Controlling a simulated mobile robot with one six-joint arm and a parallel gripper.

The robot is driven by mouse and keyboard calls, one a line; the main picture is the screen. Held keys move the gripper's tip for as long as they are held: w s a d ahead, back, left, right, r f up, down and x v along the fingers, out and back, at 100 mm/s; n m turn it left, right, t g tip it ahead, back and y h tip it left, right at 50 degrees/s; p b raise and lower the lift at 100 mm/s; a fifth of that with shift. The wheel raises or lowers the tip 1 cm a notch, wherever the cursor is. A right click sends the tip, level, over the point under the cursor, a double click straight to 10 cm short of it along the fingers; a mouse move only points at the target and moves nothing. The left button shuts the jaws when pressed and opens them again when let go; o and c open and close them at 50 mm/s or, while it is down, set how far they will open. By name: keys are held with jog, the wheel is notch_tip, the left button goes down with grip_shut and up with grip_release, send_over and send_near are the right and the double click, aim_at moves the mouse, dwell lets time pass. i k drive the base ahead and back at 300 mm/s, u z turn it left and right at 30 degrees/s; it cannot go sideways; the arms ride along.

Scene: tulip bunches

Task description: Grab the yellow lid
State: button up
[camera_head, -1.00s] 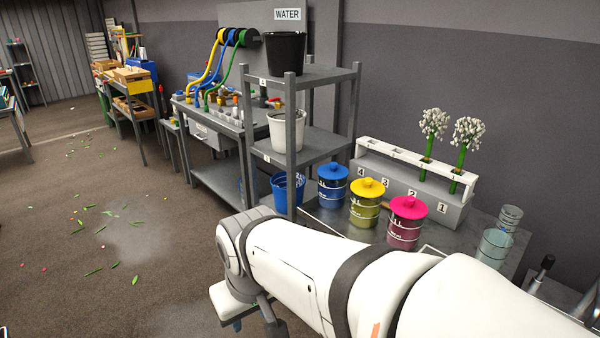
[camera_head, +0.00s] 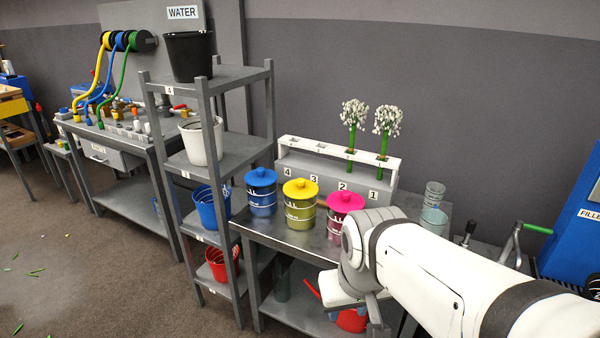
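The yellow lid (camera_head: 300,188) sits on a yellow-green jar (camera_head: 300,212) on the metal table, between two other lidded jars. A blue lid (camera_head: 261,176) tops the blue jar (camera_head: 262,201) to its left. A pink lid (camera_head: 345,201) tops the pink jar (camera_head: 334,224) to its right. My gripper (camera_head: 376,318) is low at the table's front edge, below and right of the yellow lid and well apart from it. Its fingers are partly hidden and small, so I cannot tell whether they are open.
A white rack (camera_head: 338,150) with two white flowers stands behind the jars. Clear glasses (camera_head: 434,216) stand at the table's right. A grey shelf (camera_head: 236,150) with buckets rises on the left. A blue machine (camera_head: 574,228) is at far right.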

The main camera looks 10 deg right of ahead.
aim_at(300, 189)
jog(key=i, duration=1)
jog(key=z, duration=0.05)
